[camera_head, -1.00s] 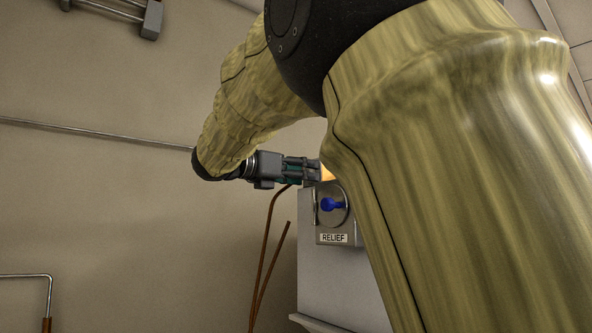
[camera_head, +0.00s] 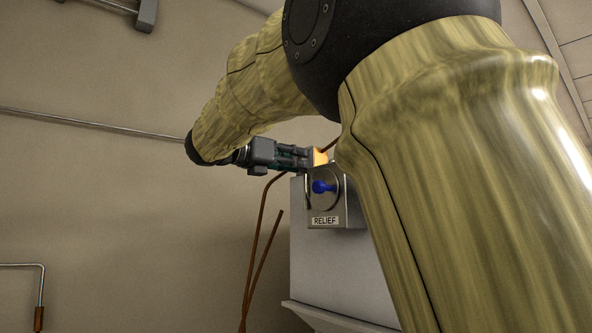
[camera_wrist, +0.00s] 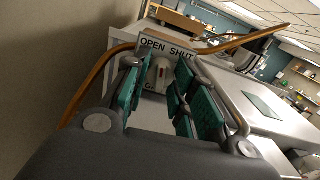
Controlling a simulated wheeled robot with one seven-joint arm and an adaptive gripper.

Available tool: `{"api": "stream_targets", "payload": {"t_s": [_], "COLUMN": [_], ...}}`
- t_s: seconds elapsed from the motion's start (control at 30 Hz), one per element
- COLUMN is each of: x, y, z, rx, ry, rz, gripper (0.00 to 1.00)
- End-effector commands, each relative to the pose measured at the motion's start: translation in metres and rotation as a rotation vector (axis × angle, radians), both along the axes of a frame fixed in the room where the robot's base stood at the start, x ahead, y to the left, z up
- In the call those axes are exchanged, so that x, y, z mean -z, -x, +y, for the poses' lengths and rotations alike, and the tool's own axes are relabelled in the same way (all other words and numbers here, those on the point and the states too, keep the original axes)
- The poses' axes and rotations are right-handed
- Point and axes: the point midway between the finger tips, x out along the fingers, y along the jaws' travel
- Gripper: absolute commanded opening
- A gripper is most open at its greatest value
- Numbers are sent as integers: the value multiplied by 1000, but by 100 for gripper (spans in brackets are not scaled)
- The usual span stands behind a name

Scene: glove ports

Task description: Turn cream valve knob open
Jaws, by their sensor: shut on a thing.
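The cream valve knob (camera_wrist: 161,72) shows in the wrist view between my fingers, with a red mark on its face. A plate (camera_wrist: 167,48) reading OPEN and SHUT sits just above it. My gripper (camera_wrist: 158,82) has teal pads on both sides of the knob and is shut on it. In the head view my gripper (camera_head: 304,157) is at the upper part of the grey box, beside an orange-lit patch. The knob itself cannot be made out there. The red mark's exact setting is too small to tell.
A blue knob (camera_head: 322,187) on a plate labelled RELIEF (camera_head: 325,220) sits just below my gripper on the grey box (camera_head: 335,265). Copper pipes (camera_head: 258,240) run close on the left. A thin metal pipe (camera_head: 80,121) crosses the wall. My arm hides the right side.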

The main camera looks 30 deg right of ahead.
Motion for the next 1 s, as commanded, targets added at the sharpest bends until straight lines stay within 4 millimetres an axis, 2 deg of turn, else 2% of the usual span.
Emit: {"api": "stream_targets", "payload": {"t_s": [0.03, 0.37, 0.77, 1.0], "x": [5, 4, 5, 2], "y": [-3, -5, 2, 4], "z": [2, 5, -1, -3], "rx": [-7, -13, -2, 2], "ry": [2, 8, 6, 9], "rz": [3, 43, 107, 203], "gripper": [2, 2, 2, 2]}}
